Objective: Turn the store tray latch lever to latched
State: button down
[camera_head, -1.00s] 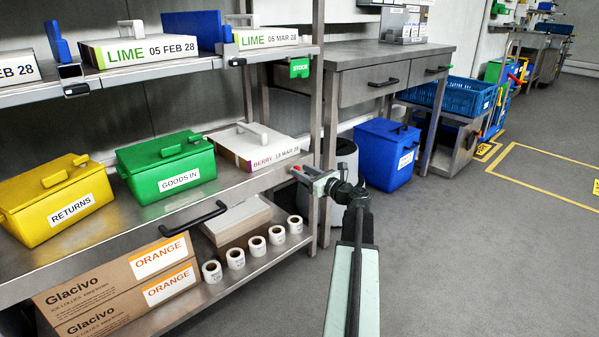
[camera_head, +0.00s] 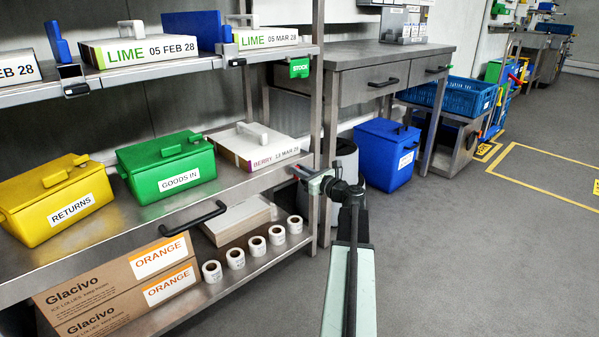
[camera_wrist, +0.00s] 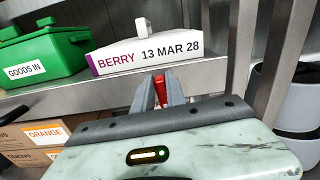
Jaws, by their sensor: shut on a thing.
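The latch lever (camera_wrist: 160,88) shows as a small red piece between my fingertips in the wrist view. My gripper (camera_wrist: 161,97) is shut on it, at the front edge of the steel shelf below the white BERRY 13 MAR 28 box. In the head view my gripper (camera_head: 305,173) is at the right front corner of that shelf, beside the post. The fingers hide much of the lever, so I cannot read its exact angle. The store tray (camera_head: 120,236) appears to be the steel shelf with a black handle (camera_head: 195,218) on its front.
A green GOODS IN bin (camera_head: 170,170), a yellow RETURNS bin (camera_head: 55,200) and the BERRY box (camera_head: 255,148) stand on the shelf. A steel post (camera_head: 328,130) and grey bin (camera_head: 346,160) are close right of my gripper. Open floor lies further right.

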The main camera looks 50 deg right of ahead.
jog(key=n, duration=0.4)
jog(key=a+f+n+b, duration=0.1)
jog(key=n, duration=0.4)
jog(key=a+n, duration=0.1)
jog(key=n, duration=0.3)
jog(key=shift+w+f+n, duration=0.15)
jog(key=shift+n, duration=0.15)
jog(key=shift+f+n+b, duration=0.15)
jog(key=shift+n+b, duration=0.1)
jog(key=shift+n, duration=0.7)
jog(key=shift+f+n+b, duration=0.15)
jog(key=shift+n+b, duration=0.1)
jog(key=shift+n, duration=0.7)
jog(key=c, duration=1.4)
grip_release()
jog(key=shift+o, duration=0.2)
